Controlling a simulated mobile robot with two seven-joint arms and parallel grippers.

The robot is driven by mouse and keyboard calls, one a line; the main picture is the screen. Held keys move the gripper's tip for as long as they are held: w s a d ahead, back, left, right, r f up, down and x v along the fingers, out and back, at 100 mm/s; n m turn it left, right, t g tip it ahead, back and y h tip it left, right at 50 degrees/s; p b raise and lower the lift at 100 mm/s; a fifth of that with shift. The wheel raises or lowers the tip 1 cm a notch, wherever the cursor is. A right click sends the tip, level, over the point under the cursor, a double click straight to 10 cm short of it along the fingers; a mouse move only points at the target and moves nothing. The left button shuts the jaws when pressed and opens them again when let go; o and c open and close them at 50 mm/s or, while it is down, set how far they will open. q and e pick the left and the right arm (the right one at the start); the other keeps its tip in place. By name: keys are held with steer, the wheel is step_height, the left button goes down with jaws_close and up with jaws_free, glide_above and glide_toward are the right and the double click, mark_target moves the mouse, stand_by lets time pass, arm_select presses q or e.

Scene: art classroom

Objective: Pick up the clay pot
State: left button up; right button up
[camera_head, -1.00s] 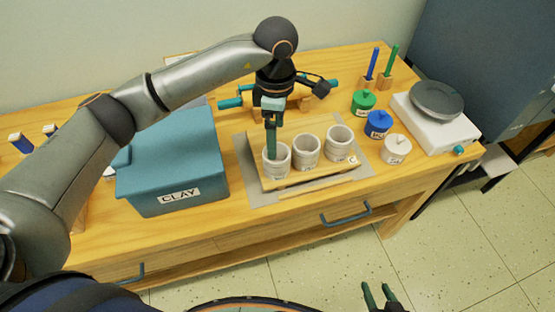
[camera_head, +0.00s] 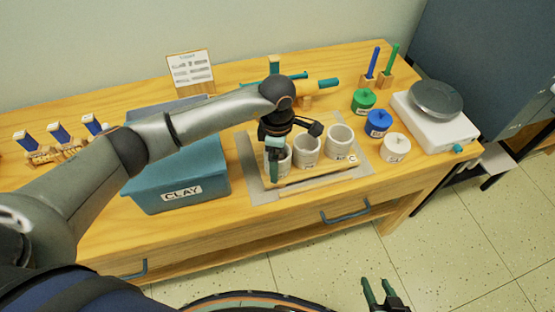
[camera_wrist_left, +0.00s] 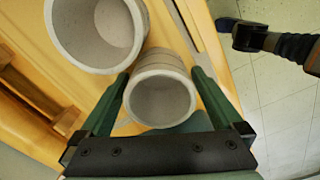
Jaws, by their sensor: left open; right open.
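Three pale grey clay pots stand in a row on a wooden board: the left pot (camera_head: 285,162), the middle pot (camera_head: 306,153) and the right pot (camera_head: 339,141). My left gripper (camera_head: 273,167) is open at the left pot and partly hides it. In the left wrist view one pot (camera_wrist_left: 160,98) lies between the two green fingers of this gripper (camera_wrist_left: 158,85), with a finger on each side. A second pot (camera_wrist_left: 95,32) is beside it, outside the fingers. My right gripper (camera_head: 381,292) is open and empty at the bottom, away from the table.
A teal box labelled CLAY (camera_head: 178,183) stands left of the pots. Green (camera_head: 363,101), blue (camera_head: 378,123) and white (camera_head: 396,148) lidded jars stand to their right, near a white wheel unit (camera_head: 437,120). A teal-handled tool (camera_head: 325,84) lies behind the pots.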

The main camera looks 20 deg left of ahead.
arm_select(q)
steer(key=c, duration=1.4)
steer(key=shift+r, duration=0.15)
